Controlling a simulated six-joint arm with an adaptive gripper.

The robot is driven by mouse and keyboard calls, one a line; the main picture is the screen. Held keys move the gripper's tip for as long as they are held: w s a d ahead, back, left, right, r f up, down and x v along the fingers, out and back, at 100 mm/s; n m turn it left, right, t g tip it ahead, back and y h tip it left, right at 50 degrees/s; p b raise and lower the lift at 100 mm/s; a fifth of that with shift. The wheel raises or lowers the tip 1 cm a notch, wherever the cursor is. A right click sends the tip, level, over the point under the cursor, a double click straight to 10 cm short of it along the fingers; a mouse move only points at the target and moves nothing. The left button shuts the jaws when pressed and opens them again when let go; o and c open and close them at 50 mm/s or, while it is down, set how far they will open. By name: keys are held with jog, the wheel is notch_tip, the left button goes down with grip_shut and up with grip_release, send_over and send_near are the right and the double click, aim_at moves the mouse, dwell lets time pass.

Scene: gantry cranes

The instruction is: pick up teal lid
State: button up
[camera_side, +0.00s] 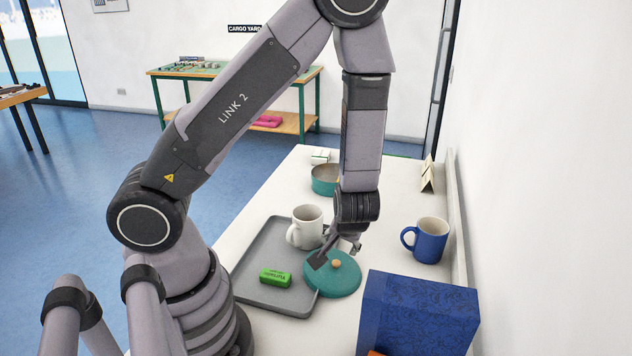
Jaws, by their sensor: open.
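The teal lid (334,281) is round with a small tan knob (336,264) on top. It lies near the right edge of the grey tray, partly overlapping it in this view. My gripper (337,256) points down just above and behind the lid, with its jaws open and nothing between them. One dark finger shows over the lid's left part, close to the knob. I cannot tell whether it touches the lid. The other finger is mostly hidden.
A teal pot (324,180) stands behind my arm. A blue mug (428,240) is at right, and a large blue box (418,312) stands at front right.

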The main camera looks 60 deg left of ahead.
send_over(337, 262)
jog(key=s+d, duration=0.1)
jog(key=d, duration=0.1)
jog(key=f, duration=0.4)
jog(key=shift+s+f, duration=0.2)
jog(key=shift+f, duration=0.15)
jog(key=shift+d+f+x, duration=0.1)
jog(key=shift+d+x, duration=0.05)
jog(key=shift+x, duration=0.75)
jog(key=shift+d+f+x, duration=0.1)
jog(key=shift+d+x, duration=0.05)
jog(key=shift+x, duration=0.75)
jog(key=shift+d+f+x, duration=0.1)
jog(key=shift+d+x, duration=0.05)
jog(key=shift+x, duration=0.8)
jog(key=shift+w, duration=0.1)
jog(key=shift+r, duration=0.1)
jog(key=shift+c, duration=0.4)
grip_shut()
